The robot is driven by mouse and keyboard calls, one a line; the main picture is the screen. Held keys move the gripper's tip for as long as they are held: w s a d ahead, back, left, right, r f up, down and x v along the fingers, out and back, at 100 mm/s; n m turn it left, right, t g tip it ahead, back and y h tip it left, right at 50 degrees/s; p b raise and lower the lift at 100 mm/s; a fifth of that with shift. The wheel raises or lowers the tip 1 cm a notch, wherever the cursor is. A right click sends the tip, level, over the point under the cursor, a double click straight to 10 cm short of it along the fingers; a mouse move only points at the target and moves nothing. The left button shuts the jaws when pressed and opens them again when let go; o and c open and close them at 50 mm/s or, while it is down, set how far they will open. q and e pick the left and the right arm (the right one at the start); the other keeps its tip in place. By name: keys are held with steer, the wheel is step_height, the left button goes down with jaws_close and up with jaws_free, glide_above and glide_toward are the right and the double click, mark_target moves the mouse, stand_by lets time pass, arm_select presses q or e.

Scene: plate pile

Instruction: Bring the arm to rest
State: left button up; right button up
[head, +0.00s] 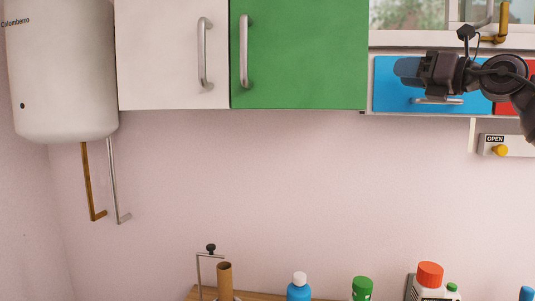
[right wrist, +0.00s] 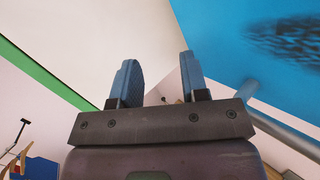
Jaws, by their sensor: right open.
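My right gripper (head: 402,70) is raised at the upper right of the head view, in front of the blue cabinet door (head: 385,95). Its fingers point left in that view. In the right wrist view its two blue-grey fingers (right wrist: 160,82) stand apart with nothing between them, so it is open and empty. The blue door's surface (right wrist: 235,45) and its metal handle (right wrist: 280,128) fill the right side of the wrist view. I cannot tell the exact gap between gripper and door. My left gripper is not in view. No plates are seen.
White (head: 165,60) and green (head: 300,55) cabinets hang left of the gripper; a white boiler (head: 62,75) hangs far left. Below right is a panel marked OPEN (head: 520,146). Several bottles, one blue (head: 299,290), stand along the bottom. The pink wall (head: 240,190) between is bare.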

steer(key=a+f+m+t, duration=0.2)
steer(key=a+f+m, duration=0.25)
steer(key=f, duration=0.55)
steer(key=a+f+m+t, duration=0.25)
steer(key=f+m, duration=0.35)
steer(key=f, duration=0.4)
steer(key=s+d+f+m+h, duration=0.2)
steer(key=s+f+m+h, duration=0.3)
steer(key=f+m, duration=0.5)
steer(key=s+d+f+m+h, duration=0.1)
steer(key=s+f+m+h, duration=0.1)
steer(key=f+m+h, duration=0.8)
steer(key=s+d+f+m+g, duration=0.1)
steer(key=s+f+m+g, duration=0.65)
steer(key=s+f, duration=0.95)
steer(key=s+a+f+m+g+y, duration=0.1)
steer(key=s+a+f+g, duration=0.1)
steer(key=s+f+g, duration=0.45)
steer(key=s+a+f+m+g+y, duration=0.1)
steer(key=s+f+g, duration=0.15)
steer(key=s, duration=0.75)
steer(key=w+f+t, duration=0.7)
steer(key=f+t, duration=0.1)
steer(key=f, duration=0.2)
steer(key=shift+w+f+n+t+y, duration=0.25)
steer(key=shift+f+n+t+y, duration=0.05)
steer(key=shift+n+y, duration=0.1)
